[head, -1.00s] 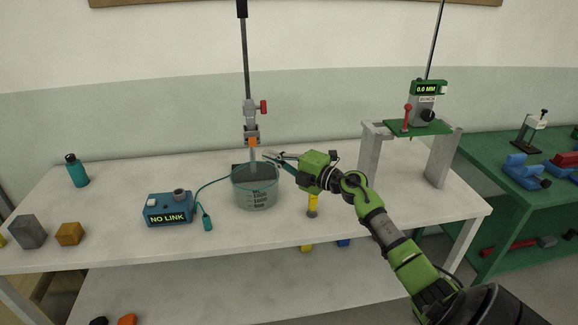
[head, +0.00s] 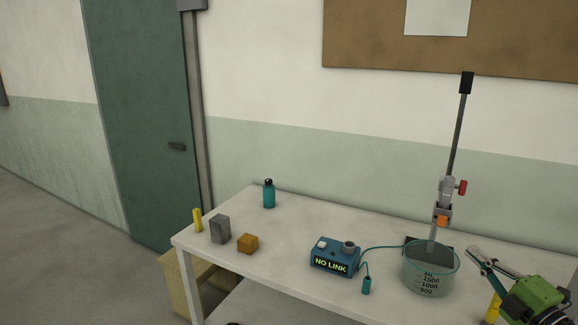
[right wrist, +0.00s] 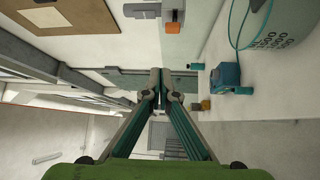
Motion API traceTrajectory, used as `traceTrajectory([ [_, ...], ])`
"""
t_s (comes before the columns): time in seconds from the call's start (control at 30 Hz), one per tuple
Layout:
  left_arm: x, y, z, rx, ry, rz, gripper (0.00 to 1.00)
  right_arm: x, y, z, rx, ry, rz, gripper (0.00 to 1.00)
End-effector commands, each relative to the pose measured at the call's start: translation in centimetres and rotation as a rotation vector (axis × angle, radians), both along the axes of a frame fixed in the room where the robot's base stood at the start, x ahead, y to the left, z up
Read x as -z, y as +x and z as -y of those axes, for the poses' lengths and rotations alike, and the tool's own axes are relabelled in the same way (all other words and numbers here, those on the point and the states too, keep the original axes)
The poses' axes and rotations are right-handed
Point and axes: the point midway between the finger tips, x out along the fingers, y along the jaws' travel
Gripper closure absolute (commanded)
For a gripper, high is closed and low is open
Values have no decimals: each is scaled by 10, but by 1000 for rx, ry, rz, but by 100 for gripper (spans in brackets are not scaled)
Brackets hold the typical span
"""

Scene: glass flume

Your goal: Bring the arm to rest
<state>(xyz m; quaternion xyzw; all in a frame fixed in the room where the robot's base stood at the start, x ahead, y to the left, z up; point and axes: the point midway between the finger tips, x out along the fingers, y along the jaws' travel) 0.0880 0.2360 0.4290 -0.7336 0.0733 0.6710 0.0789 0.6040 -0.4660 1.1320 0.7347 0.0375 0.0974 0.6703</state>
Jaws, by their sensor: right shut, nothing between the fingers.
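My right gripper (head: 474,256) is at the lower right in the head view, its fingers pointing up and left beside the right rim of a graduated beaker (head: 428,276). Its fingers meet at the tips in the right wrist view (right wrist: 160,82), with nothing between them. Whether it touches the beaker is hard to tell. Most of my right arm is outside the head view. My left gripper is not in view.
A stand with an orange-tipped clamp (head: 442,221) rises behind the beaker. A blue box reading NO LINK (head: 335,260), with a cable, sits left of it. A teal bottle (head: 269,195), grey block (head: 220,229) and orange block (head: 248,243) stand on the white table's left part.

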Motion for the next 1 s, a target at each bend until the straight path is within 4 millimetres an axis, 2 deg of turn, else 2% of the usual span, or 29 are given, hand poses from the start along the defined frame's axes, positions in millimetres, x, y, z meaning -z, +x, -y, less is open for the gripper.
traceTrajectory([
  [0.03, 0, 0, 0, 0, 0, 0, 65, 3, -3, -9, 29, 63, 25, 100],
  [0.17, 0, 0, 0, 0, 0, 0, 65, 11, -16, -18, 156, 260, 74, 100],
  [0.27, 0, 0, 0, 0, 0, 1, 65, 31, -30, -20, 277, 418, 61, 100],
  [0.37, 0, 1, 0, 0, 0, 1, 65, 63, -50, -24, 405, 573, 0, 100],
  [0.47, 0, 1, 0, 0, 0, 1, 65, 106, -75, -34, 535, 718, -107, 100],
  [0.53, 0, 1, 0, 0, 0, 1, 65, 139, -97, -48, 624, 811, -210, 100],
  [0.67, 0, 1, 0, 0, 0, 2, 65, 200, -148, -90, 765, 954, -454, 100],
  [0.73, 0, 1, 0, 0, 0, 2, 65, 227, -178, -119, 822, 1009, -598, 100],
  [0.83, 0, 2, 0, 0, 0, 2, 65, 252, -215, -156, 871, 1055, -776, 100],
  [1.0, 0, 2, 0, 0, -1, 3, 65, 272, -268, -208, 905, 1089, -1021, 100],
])
